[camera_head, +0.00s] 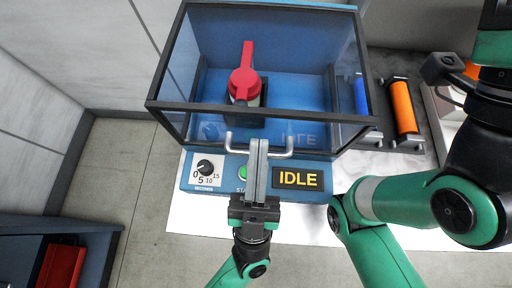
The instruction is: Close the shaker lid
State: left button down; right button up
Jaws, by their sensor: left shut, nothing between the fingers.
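The shaker lid (262,112) is a clear box with a black frame on the blue shaker machine (184,186). It appears lowered, its lower front edge near the control panel; I cannot tell if it is fully seated. A grey U-shaped handle (285,154) sticks out at its lower front. My left gripper (257,150) is shut and empty, its fingers overlapping the middle of the handle in the picture; contact cannot be told. Inside, a red clamp (245,80) sits over a dark holder. My right arm shows at right, its fingers not visible.
The panel has a seconds dial (205,168), a partly hidden green button (242,173) and a display (297,179) reading IDLE. An orange roll (402,107) and a blue roll (361,95) stand right of the machine. A red bin (62,266) is at lower left.

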pick_arm(q)
notch_tip(320, 180, up, 4)
jog(key=s+r+p, duration=0.1)
jog(key=s+p, duration=0.1)
jog(key=p, duration=0.4)
jog(key=s+f+b, duration=0.3)
jog(key=f, duration=0.8)
jog(key=shift+s+a+b, duration=0.15)
jog(key=shift+a+b, duration=0.25)
jog(key=shift+a, duration=0.05)
